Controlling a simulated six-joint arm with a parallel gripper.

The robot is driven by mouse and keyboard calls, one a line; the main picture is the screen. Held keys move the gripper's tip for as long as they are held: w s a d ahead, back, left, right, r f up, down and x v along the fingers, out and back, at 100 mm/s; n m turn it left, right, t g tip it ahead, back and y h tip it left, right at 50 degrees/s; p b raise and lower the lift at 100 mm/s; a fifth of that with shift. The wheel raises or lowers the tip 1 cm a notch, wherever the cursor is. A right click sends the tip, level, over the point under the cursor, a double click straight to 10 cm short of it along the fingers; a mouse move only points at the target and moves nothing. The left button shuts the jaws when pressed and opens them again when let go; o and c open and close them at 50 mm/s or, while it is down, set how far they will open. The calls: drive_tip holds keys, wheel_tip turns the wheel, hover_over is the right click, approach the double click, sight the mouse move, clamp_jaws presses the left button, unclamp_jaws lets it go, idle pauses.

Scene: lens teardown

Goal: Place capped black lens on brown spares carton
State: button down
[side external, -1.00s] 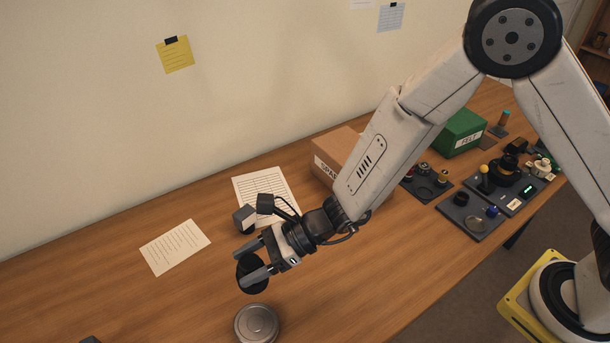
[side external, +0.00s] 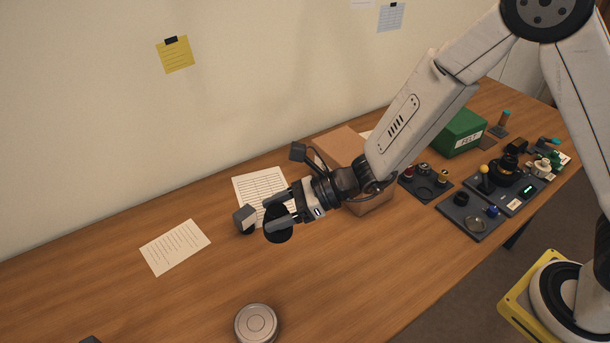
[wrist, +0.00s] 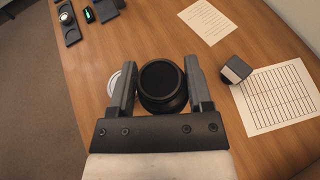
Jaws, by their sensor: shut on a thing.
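My gripper (side external: 279,220) is shut on the black lens (side external: 279,236) and holds it over the table, left of the carton. In the wrist view the lens (wrist: 161,85) sits between the two fingers, its round dark end facing the camera. I cannot tell a cap from its body. The brown spares carton (side external: 338,146) stands behind and right of my gripper, its top showing. My arm hides much of its front and label. The carton is not seen in the wrist view.
A small grey and black block (side external: 243,216) stands close left of the lens, near a printed grid sheet (side external: 256,186). A round silver tin (side external: 256,323) lies at the front. A green box (side external: 459,133) and dark trays (side external: 470,216) stand right.

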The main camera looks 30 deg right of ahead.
drive_tip(key=d+r+m+t+h, duration=0.2)
drive_tip(key=d+r, duration=0.1)
drive_tip(key=d, duration=0.7)
drive_tip(key=d+r+m+t+h, duration=0.1)
drive_tip(key=d+r+m+t, duration=0.1)
drive_tip(key=d, duration=0.8)
drive_tip(key=d+r+m+t+h, duration=0.2)
drive_tip(key=d+r+m, duration=0.1)
drive_tip(key=d, duration=0.7)
drive_tip(key=shift+w+d+r+h, duration=0.25)
drive_tip(key=shift+w+r+h, duration=0.05)
drive_tip(key=shift+r, duration=0.25)
hover_over(354, 151)
drive_tip(key=shift+s+f, duration=0.2)
drive_tip(key=shift+f, duration=2.15)
drive_tip(key=shift+s+f, duration=0.15)
drive_tip(key=shift+f, duration=2.2)
drive_tip(key=shift+w+f, duration=0.15)
drive_tip(key=shift+f, duration=0.1)
drive_tip(key=shift+w+f, duration=0.1)
drive_tip(key=shift+f, duration=1.45)
